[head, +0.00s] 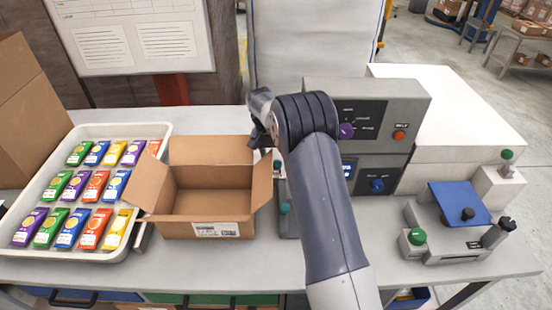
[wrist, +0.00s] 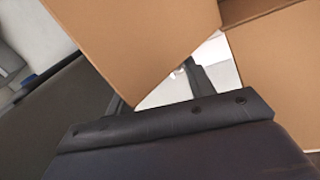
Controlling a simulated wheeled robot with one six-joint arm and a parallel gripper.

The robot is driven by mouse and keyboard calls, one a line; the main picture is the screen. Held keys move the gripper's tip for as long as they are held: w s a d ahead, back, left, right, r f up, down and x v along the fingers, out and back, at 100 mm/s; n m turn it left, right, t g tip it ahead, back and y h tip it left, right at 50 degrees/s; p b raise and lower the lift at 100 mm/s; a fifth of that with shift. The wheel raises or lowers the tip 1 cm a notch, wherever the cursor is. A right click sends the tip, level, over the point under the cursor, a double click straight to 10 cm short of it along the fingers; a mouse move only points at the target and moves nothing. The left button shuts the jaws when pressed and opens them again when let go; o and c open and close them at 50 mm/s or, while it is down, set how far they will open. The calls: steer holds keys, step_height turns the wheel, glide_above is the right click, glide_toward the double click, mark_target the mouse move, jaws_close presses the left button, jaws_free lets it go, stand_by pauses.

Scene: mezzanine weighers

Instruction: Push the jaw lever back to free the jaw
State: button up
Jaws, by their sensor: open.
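My gripper (head: 257,138) is at the upper middle of the head view, above the right side of an open cardboard box (head: 215,200). In the wrist view its jaws are open and empty, with box flaps (wrist: 140,35) close in front. No part can be surely picked out as the jaw lever. A narrow grey unit with teal knobs (head: 284,207) stands right of the box, mostly hidden by my arm. At the right, a grey device (head: 450,246) carries a blue plate (head: 455,200), a green knob (head: 417,237) and a black handle (head: 497,233).
A white tray (head: 160,131) of colourful packets lies left of the box. A grey control box (head: 413,106) with a purple knob stands behind my arm, beside a white block (head: 450,100). Some bench top (head: 210,262) is clear in front of the box.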

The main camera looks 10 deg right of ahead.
steer(key=shift+d+f, duration=0.2)
steer(key=shift+f, duration=0.85)
jaws_close()
